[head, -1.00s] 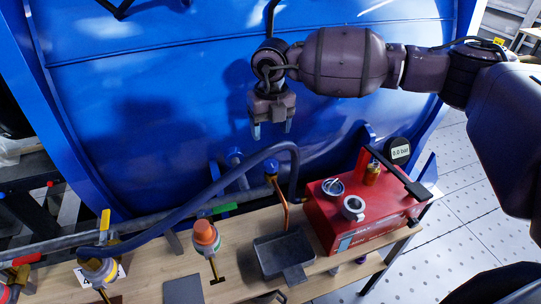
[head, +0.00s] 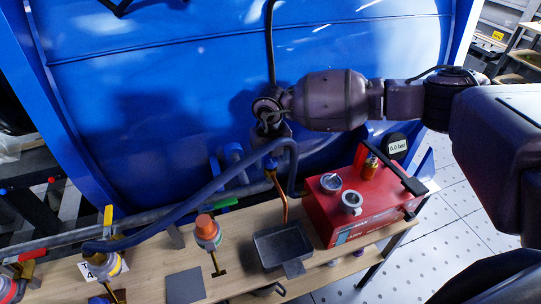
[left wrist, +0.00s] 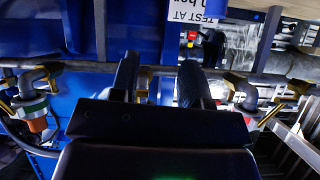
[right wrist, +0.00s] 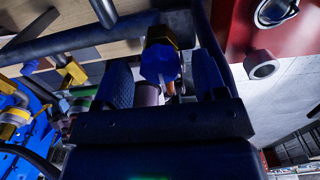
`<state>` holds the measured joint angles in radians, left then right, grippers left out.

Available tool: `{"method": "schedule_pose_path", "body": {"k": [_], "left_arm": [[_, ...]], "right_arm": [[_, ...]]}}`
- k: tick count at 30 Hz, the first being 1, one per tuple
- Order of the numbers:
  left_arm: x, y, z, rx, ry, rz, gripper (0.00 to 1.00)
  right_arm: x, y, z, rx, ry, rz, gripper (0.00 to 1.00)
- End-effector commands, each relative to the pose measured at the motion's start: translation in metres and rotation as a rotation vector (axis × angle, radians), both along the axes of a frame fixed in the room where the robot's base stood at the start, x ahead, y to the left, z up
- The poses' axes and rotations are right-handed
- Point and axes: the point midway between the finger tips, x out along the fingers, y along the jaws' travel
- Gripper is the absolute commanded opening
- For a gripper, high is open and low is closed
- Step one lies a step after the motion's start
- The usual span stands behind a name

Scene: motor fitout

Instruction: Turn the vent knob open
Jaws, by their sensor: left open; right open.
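A small blue knob (head: 270,164) sits on a brass fitting above a copper-coloured tube, beside the curved blue hose; it is the likely vent knob. In the right wrist view the blue knob (right wrist: 160,64) shows between the finger directions. My right gripper (head: 271,146) points down just above it, and its fingers (right wrist: 160,80) are open on either side of the knob's line, not closed on it. Whether they touch it I cannot tell. My left gripper (left wrist: 160,82) is open and empty in its wrist view, and is out of the head view.
A red pump box (head: 345,215) with a black handle stands to the right, near a gauge (head: 396,147) reading 0.0 bar. A dark tray (head: 281,246) and an orange-capped valve (head: 207,229) are on the bench. The blue hose (head: 205,195) arches close beside the right gripper.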

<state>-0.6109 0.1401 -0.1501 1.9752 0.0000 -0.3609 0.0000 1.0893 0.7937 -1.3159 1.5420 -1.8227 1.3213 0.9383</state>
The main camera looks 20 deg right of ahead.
Motion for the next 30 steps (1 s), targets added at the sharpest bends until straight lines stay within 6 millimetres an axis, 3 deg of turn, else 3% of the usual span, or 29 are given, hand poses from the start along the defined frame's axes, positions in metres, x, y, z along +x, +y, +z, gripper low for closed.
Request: {"method": "schedule_pose_path", "body": {"k": [9, 19, 30], "left_arm": [[0.0004, -0.0002, -0.0003, -0.001, 0.0, -0.001, 0.43], [0.0005, -0.0001, -0.0003, 0.001, 0.0, -0.001, 0.43], [0.0008, 0.0001, -0.0068, 0.001, 0.0, -0.001, 0.43]], "right_arm": [[0.0, 0.0001, -0.0025, 0.001, 0.0, 0.0, 0.65], [0.0, 0.0001, -0.0021, 0.0, 0.0, 0.0, 0.16], [0.0002, 0.0, -0.0031, 0.0, -0.001, 0.062, 0.16]]}}
